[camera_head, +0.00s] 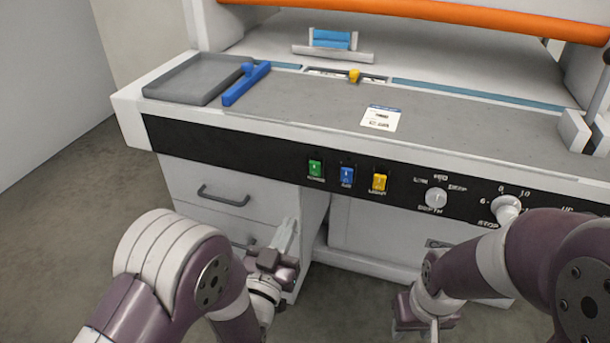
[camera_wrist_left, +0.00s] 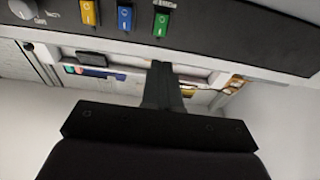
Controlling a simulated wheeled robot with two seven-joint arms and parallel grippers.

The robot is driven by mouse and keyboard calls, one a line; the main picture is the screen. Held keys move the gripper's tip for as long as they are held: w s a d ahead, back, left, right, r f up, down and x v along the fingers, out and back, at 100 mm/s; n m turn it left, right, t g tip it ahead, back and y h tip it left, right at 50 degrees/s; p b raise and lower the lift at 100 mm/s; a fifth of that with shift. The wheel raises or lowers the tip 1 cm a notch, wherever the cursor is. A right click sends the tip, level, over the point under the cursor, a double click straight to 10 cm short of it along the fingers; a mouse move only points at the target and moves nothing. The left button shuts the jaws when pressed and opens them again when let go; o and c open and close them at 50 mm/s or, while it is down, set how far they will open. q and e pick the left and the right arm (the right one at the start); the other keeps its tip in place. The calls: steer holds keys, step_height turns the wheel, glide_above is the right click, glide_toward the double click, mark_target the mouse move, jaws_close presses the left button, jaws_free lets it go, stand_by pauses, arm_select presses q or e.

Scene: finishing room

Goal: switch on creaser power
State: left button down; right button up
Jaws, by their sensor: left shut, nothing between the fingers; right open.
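The creaser has a black front panel with a green switch (camera_head: 315,168), a blue switch (camera_head: 347,174) and a yellow switch (camera_head: 379,182) in a row. The label under the green one seems to read POWER. The wrist view shows the green switch (camera_wrist_left: 161,24) upside down, beyond the fingers. My left gripper (camera_head: 287,232) is shut and empty, below and left of the green switch, apart from the panel. Its closed fingers also show in the left wrist view (camera_wrist_left: 162,82). My right gripper (camera_head: 434,330) is low in front of the cabinet at right, partly hidden; its fingers are hard to see.
A depth knob (camera_head: 436,197) and a dial (camera_head: 506,206) sit right of the switches. A grey tray (camera_head: 190,80) and a blue handle (camera_head: 246,84) lie on the top. A drawer handle (camera_head: 223,196) juts out left of my left gripper.

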mark_target(313, 167)
arm_select(q)
steer(key=shift+w+f, duration=0.1)
steer(key=shift+w, duration=0.1)
steer(key=b+x, duration=0.2)
steer(key=x, duration=1.1)
steer(key=shift+w+d, duration=0.15)
steer(key=shift+w, duration=0.25)
